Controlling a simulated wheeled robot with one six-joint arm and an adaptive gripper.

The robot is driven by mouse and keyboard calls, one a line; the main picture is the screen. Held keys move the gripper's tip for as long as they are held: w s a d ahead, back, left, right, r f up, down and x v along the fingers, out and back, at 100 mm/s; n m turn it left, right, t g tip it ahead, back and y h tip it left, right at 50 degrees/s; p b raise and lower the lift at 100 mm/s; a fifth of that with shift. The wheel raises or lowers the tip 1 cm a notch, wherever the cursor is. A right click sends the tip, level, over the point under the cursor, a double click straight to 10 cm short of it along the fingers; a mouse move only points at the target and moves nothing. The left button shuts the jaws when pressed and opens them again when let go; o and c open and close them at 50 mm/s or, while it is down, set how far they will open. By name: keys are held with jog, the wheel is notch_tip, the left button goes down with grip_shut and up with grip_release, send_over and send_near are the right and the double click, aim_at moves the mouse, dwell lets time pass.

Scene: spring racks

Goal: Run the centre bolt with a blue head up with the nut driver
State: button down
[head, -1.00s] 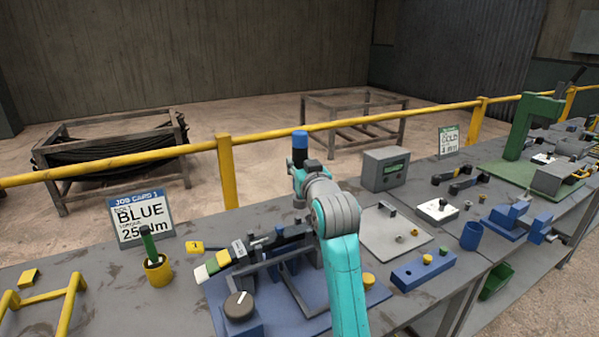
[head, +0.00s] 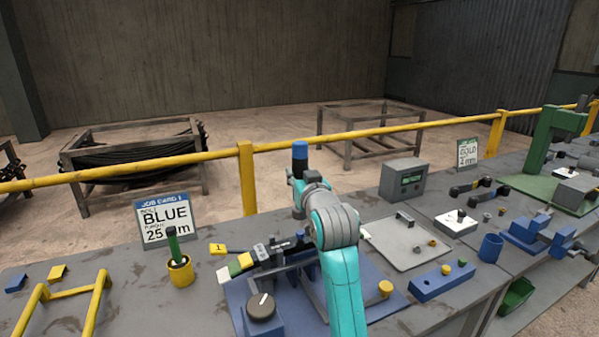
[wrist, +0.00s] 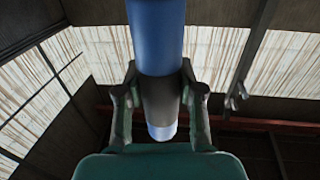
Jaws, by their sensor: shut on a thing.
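My gripper (head: 299,178) is raised above the bench in the head view, and the fixture lies partly behind my arm. It is shut on an upright tool with a blue top (head: 300,150), which looks like the nut driver. In the wrist view my gripper (wrist: 160,100) has a finger on each side of its dark grey collar, with the blue part (wrist: 157,35) above. A dark spring pack (head: 285,250) lies on the blue fixture plate (head: 237,293). A small blue piece (head: 300,233) shows by the pack; I cannot tell whether it is the bolt head. The nut driver's working end is unclear.
A job card (head: 165,220) reads BLUE, 25 Nm. A yellow cup (head: 181,273) with a green-handled tool, a dial (head: 261,307) and a yellow frame (head: 65,293) are left of my arm. A grey display box (head: 402,180) and a blue block (head: 440,282) are right.

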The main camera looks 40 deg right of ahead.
jog(key=shift+f, duration=2.2)
jog(key=c, duration=1.5)
grip_release()
grip_shut()
